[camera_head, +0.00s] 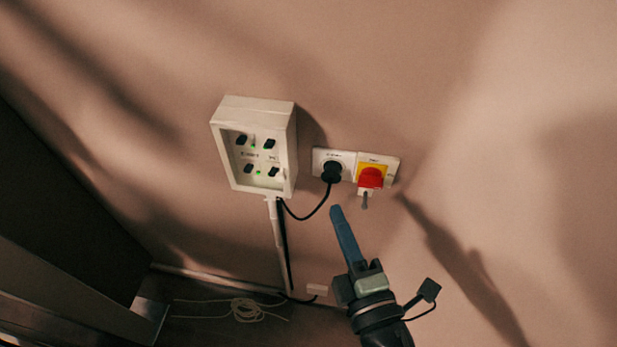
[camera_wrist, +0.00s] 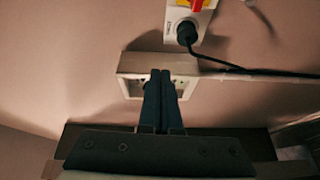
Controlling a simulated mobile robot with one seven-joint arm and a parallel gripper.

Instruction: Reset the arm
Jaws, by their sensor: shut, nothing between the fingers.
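My gripper (camera_head: 337,210) is shut and empty. In the head view it points up and to the left, in front of the wall below the socket plate. In the wrist view its two dark fingers (camera_wrist: 160,74) lie together, and their tips overlap the white wall box in the picture. I cannot tell how far the tips are from the wall. My arm comes in from the bottom edge of the head view.
A white box (camera_head: 286,165) with black switches, a socket with a black plug (camera_head: 332,171) and a red knob (camera_head: 371,178) on yellow are on the wall. A black cable hangs from the plug. A coiled cord (camera_head: 247,310) lies on the floor. The wall at right is bare.

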